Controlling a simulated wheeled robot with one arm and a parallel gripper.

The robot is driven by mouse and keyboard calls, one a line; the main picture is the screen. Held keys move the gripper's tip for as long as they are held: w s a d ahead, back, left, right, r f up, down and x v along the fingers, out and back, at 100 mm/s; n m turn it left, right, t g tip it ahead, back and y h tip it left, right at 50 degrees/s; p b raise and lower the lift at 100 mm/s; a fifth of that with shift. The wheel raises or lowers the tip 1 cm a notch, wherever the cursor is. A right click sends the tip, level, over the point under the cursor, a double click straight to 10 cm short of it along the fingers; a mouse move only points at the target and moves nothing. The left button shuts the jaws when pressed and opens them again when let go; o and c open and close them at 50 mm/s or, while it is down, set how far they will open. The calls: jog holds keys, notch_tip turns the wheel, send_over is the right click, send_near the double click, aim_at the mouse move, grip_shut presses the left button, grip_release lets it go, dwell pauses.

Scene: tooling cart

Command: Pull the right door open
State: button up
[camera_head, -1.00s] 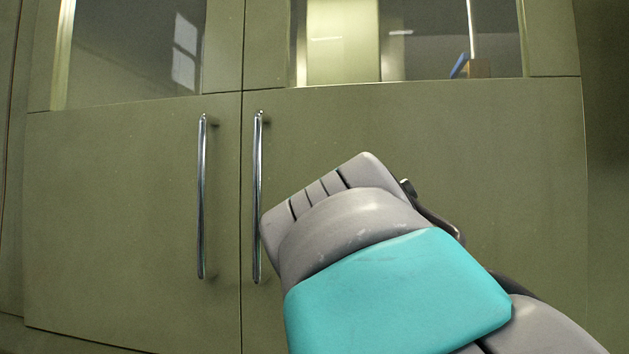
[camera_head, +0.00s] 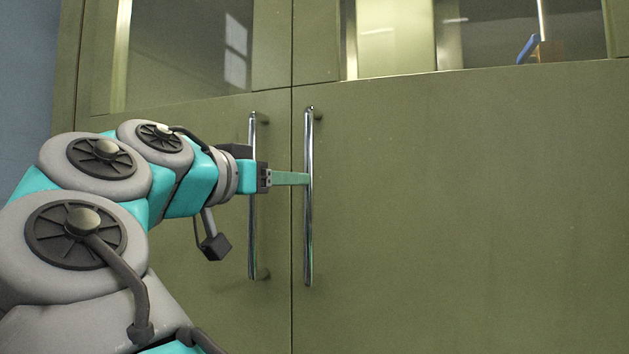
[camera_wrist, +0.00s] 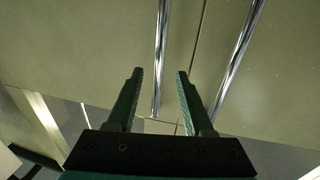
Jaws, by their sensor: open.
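The right door (camera_head: 460,200) is a flat olive-green panel with a window above, and it looks closed. Its handle (camera_head: 308,235) is a vertical chrome bar near the door's left edge. My gripper (camera_head: 303,179) reaches in from the left, across the left door's handle (camera_head: 252,230), with its fingertips at the right handle's upper half. In the wrist view, my gripper (camera_wrist: 160,74) is open, and one chrome bar (camera_wrist: 162,40), apparently the right door's handle, shows between the two green fingers. The other bar (camera_wrist: 238,50) is outside them. I cannot tell whether the fingers touch the bar.
The left door (camera_head: 200,120) is also closed and partly hidden behind my arm. A blue item (camera_head: 528,49) shows behind the right door's window. A blue wall (camera_head: 28,80) stands at the far left. The space before the right door's middle is clear.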

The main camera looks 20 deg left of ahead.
jog(key=x, duration=0.7)
jog(key=shift+p, duration=0.35)
jog(key=shift+w+f, duration=0.1)
grip_shut()
dwell(0.9)
